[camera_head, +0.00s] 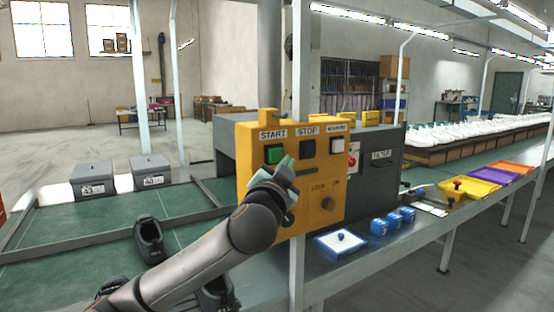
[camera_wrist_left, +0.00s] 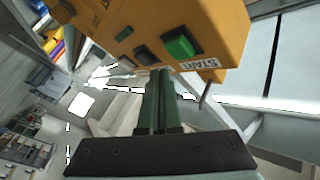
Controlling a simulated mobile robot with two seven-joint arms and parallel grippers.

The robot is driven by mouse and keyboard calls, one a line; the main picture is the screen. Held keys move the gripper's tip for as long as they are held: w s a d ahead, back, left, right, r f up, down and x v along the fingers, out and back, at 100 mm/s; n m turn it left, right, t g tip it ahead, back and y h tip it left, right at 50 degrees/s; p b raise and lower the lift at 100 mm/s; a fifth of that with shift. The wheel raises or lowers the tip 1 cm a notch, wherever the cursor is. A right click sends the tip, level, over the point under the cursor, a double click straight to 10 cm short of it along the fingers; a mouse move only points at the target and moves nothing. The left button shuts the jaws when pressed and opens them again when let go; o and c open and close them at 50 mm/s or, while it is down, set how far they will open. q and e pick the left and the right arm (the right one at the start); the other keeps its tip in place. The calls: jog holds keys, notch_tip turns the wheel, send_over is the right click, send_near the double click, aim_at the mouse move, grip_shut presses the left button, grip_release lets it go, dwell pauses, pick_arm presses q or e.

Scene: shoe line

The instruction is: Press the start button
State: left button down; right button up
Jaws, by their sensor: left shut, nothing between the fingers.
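The yellow control box (camera_head: 257,208) stands over the line and carries a green start button (camera_head: 274,154) under a START label, a dark stop button (camera_head: 308,148) and a white button (camera_head: 337,145). In the left wrist view the start button (camera_wrist_left: 180,45) sits on the box face near the top, ahead of the fingertips. My left gripper (camera_head: 286,168) is shut and empty, just in front of the box, slightly below and right of the start button in the head view. Its closed fingers (camera_wrist_left: 158,80) point up toward the button; contact cannot be made out. My right gripper is not in view.
A rotary knob (camera_head: 328,204) sits low on the box. Blue items (camera_head: 379,227) and a white-topped tray (camera_head: 340,241) lie right of the box.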

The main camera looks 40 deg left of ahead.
aim_at(275, 155)
pick_arm(q)
jog(key=shift+w+a, duration=0.25)
jog(key=shift+a, duration=0.45)
dwell(0.6)
dwell(0.9)
jog(key=shift+a, duration=0.1)
jog(key=shift+w+a, duration=0.15)
jog(key=shift+a, duration=0.1)
dwell(0.5)
